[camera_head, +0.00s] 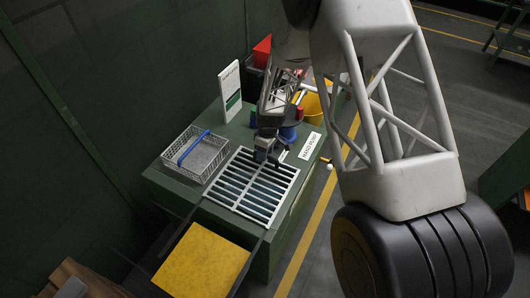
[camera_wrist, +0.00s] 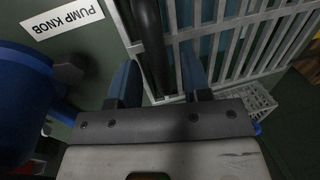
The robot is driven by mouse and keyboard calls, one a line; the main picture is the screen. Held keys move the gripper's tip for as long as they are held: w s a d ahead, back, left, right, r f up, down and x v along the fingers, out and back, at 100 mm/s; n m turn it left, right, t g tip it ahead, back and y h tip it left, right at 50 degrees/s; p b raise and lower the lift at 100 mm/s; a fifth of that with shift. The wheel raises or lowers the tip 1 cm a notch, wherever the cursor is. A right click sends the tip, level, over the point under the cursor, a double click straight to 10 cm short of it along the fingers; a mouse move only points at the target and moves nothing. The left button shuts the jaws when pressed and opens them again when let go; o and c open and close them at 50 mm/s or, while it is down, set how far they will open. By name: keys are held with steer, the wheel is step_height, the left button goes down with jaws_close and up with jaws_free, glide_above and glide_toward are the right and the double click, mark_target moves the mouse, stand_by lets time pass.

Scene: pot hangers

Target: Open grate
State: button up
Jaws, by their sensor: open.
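The pale metal grate (camera_head: 236,211) lies flat over a dark opening in the green bench top, and its bars also show in the wrist view (camera_wrist: 240,42). My gripper (camera_head: 266,160) is over the grate's far edge, pointing down. In the wrist view my gripper (camera_wrist: 160,76) is open, with its two blue-dark fingers apart. A dark rod-like handle (camera_wrist: 148,40) runs between the fingers at the grate's edge. I cannot tell whether either finger touches it. My own gripper hides part of the grate's far edge in the head view.
A wire basket (camera_head: 190,150) with a blue handle stands left of the grate. A "PUMP KNOB" label (camera_head: 310,146), a blue round knob (camera_head: 288,134) and a yellow bucket (camera_head: 313,108) are at the far right. A yellow panel (camera_head: 200,262) lies in front.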

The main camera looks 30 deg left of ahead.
jaws_close()
steer(key=shift+s, duration=0.1)
steer(key=s, duration=2.5)
steer(key=shift+s, duration=0.25)
jaws_free()
steer(key=shift+r, duration=0.1)
step_height(320, 180, up, 8)
steer(key=w, duration=0.1)
steer(key=shift+w+f, duration=0.25)
steer(key=shift+w, duration=0.05)
